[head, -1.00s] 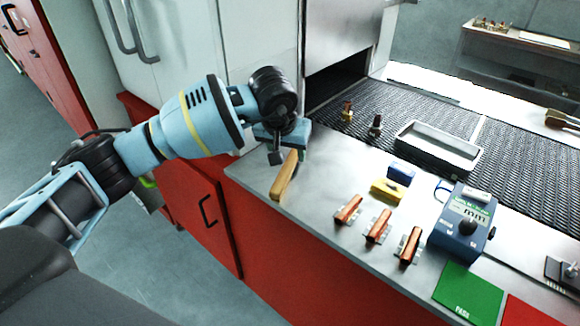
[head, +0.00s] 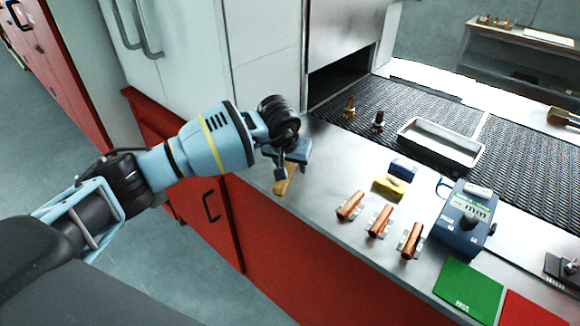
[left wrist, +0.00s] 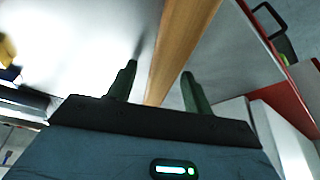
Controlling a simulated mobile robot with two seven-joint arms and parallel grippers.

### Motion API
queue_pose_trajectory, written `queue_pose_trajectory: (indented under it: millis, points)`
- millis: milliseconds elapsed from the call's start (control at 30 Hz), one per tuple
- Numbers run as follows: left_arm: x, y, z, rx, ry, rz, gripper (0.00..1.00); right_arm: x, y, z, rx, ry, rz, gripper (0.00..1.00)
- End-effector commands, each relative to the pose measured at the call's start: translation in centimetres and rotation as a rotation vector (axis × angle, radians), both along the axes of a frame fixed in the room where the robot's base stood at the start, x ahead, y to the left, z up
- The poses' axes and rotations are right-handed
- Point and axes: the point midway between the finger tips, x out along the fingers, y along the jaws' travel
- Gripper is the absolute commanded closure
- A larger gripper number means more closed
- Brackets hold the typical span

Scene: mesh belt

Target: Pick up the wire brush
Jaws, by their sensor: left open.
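The wire brush (head: 289,184) shows as a wooden handle lying near the left front edge of the steel counter; its bristles cannot be made out. My left gripper (head: 281,171) is over it and hides much of it in the head view. In the left wrist view the wooden handle (left wrist: 182,40) runs between the two dark fingers of the left gripper (left wrist: 160,73). The fingers are apart, with a gap on each side of the wood. My right gripper is not in view.
Copper pieces (head: 379,221) in holders, a yellow block (head: 388,187), a blue block (head: 403,169) and a blue meter (head: 466,217) stand to the right. A metal tray (head: 441,143) sits on the mesh belt (head: 527,165). A green mat (head: 467,290) lies at the front.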

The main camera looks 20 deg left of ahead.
Motion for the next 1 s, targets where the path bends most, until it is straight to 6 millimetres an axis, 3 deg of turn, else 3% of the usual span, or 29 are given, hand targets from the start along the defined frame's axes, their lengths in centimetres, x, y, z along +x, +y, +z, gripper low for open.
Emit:
queue_pose_trajectory:
  millis: [200,600,1000]
  points:
    - [0.04,0.02,0.04,0.0,-0.001,0.001,0.5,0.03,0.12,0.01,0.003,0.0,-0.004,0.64]
    - [0.05,0.03,0.1,0.0,-0.002,0.001,1.0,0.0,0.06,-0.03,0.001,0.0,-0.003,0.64]
    - [0.09,0.05,0.88,-0.001,-0.002,0.002,1.0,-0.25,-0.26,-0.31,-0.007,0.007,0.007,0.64]
